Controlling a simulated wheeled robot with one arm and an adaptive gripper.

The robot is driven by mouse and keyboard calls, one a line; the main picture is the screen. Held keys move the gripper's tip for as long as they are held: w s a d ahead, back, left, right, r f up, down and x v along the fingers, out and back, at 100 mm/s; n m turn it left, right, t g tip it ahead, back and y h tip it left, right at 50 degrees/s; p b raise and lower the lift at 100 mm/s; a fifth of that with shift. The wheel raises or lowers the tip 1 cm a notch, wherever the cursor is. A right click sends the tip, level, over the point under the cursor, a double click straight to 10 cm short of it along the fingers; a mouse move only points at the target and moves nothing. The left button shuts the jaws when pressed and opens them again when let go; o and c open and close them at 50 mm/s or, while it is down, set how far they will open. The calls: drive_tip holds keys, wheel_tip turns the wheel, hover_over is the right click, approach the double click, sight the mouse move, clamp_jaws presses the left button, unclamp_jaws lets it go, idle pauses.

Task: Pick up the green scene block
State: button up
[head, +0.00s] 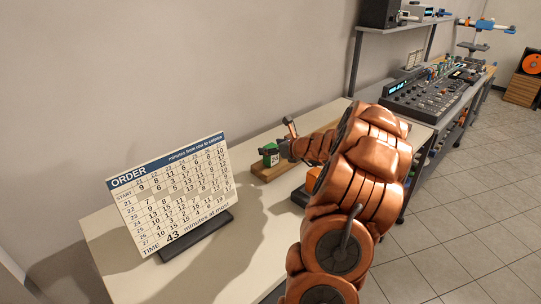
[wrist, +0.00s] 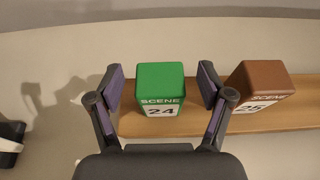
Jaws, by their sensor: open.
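The green scene block (wrist: 160,84), marked SCENE 24, stands on a wooden board in the wrist view. It sits between the two open fingers of my gripper (wrist: 161,88), with a gap on each side. In the head view the green block (head: 270,151) shows at the left end of the board, with my gripper (head: 283,150) close by it. My arm hides part of the board there.
A brown block (wrist: 263,84) marked SCENE 25 stands right of the green one, close to my right finger. The wooden board (wrist: 295,117) lies under both. An ORDER sign (head: 172,192) stands on the white table (head: 253,262). A mixing console (head: 430,92) is farther right.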

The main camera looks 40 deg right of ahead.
drive_tip(key=shift+c, duration=0.3)
drive_tip(key=c, duration=1.2)
